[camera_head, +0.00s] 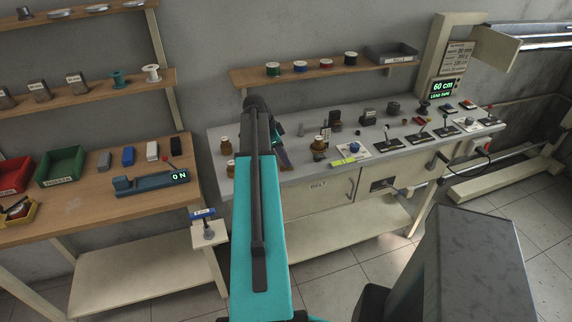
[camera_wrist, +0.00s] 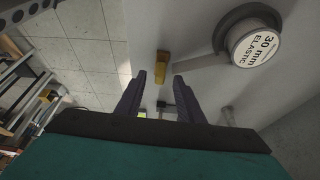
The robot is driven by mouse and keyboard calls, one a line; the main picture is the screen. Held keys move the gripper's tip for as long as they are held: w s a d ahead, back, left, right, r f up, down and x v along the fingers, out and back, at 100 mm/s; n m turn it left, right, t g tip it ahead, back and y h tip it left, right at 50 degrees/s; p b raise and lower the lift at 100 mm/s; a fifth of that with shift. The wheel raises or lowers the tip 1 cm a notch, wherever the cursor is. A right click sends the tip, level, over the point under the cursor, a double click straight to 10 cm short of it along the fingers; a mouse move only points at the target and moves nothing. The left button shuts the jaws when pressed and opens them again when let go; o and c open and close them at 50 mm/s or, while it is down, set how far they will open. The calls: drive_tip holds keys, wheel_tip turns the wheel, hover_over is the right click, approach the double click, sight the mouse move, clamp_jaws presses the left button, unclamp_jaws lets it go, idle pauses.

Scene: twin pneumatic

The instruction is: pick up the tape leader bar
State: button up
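The strip runs right to a round reel labelled "30 mm ELASTIC" (camera_wrist: 262,45). My gripper (camera_wrist: 160,82) is open, its two dark fingers apart with nothing held between them. In the picture the bar shows just beyond the fingertips, between them and apart from both. In the head view my teal arm reaches over the left part of the grey bench and hides the bar.
The grey bench (camera_head: 222,184) carries several small jars, levers and a yellow-green block (camera_head: 343,162). A wooden table at left holds bins and a device reading "ON" (camera_head: 150,182). A shelf with spools (camera_head: 300,73) hangs above the bench. Open tiled floor lies in front.

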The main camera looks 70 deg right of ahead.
drive_tip(key=shift+p+x, duration=0.4)
drive_tip(key=shift+x, duration=0.85)
clamp_jaws()
